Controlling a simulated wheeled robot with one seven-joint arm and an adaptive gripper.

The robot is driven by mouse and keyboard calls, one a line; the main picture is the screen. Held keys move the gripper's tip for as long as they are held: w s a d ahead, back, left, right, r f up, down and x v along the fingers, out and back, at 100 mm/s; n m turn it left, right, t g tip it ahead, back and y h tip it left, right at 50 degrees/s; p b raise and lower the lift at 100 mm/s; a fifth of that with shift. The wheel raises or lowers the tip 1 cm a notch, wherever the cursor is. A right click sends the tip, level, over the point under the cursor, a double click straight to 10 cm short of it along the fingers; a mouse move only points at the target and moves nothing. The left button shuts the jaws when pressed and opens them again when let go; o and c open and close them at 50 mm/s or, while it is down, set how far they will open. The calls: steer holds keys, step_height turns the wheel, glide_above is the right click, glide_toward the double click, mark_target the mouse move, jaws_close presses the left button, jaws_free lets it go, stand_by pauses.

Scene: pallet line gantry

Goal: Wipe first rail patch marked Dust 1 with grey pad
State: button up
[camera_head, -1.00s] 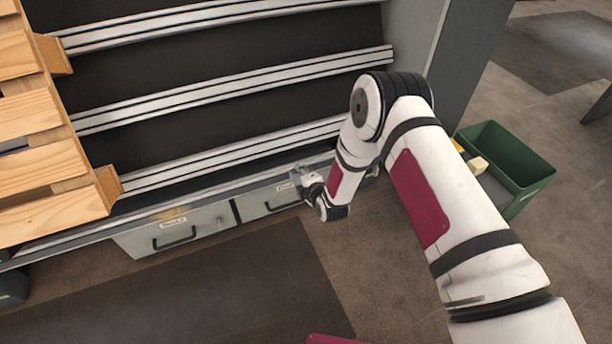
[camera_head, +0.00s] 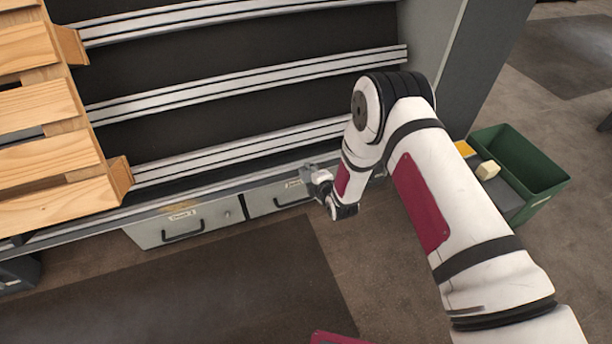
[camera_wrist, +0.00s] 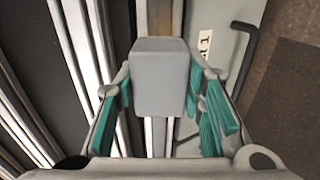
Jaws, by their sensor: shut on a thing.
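My gripper (camera_head: 307,172) is at the right part of the shelf's front rail, just above the right drawer. In the wrist view my gripper (camera_wrist: 160,88) is shut on the grey pad (camera_wrist: 161,75), a plain block between its teal-lined fingers. The pad is over the front rail (camera_wrist: 160,18); I cannot tell whether it touches. A tan dusty patch (camera_head: 181,207) lies on the front rail above the left drawer, left of my gripper and apart from it. Its marking is too small to read.
Wooden pallets (camera_head: 55,195) stand over the rails at the left. The left drawer (camera_head: 150,232) and right drawer (camera_head: 262,203) are below the front rail.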

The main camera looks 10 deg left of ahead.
mark_target(322, 166)
steer(key=shift+w+d+r, duration=0.1)
steer(key=shift+w+d, duration=0.7)
steer(key=shift+d, duration=0.35)
steer(key=shift+w+d, duration=0.8)
steer(key=shift+d, duration=0.3)
steer(key=shift+s, duration=0.1)
steer(key=shift+p+v, duration=1.3)
steer(key=shift+v, duration=1.65)
steer(key=shift+p+v, duration=0.45)
steer(key=shift+v, duration=1.1)
steer(key=shift+a, duration=0.1)
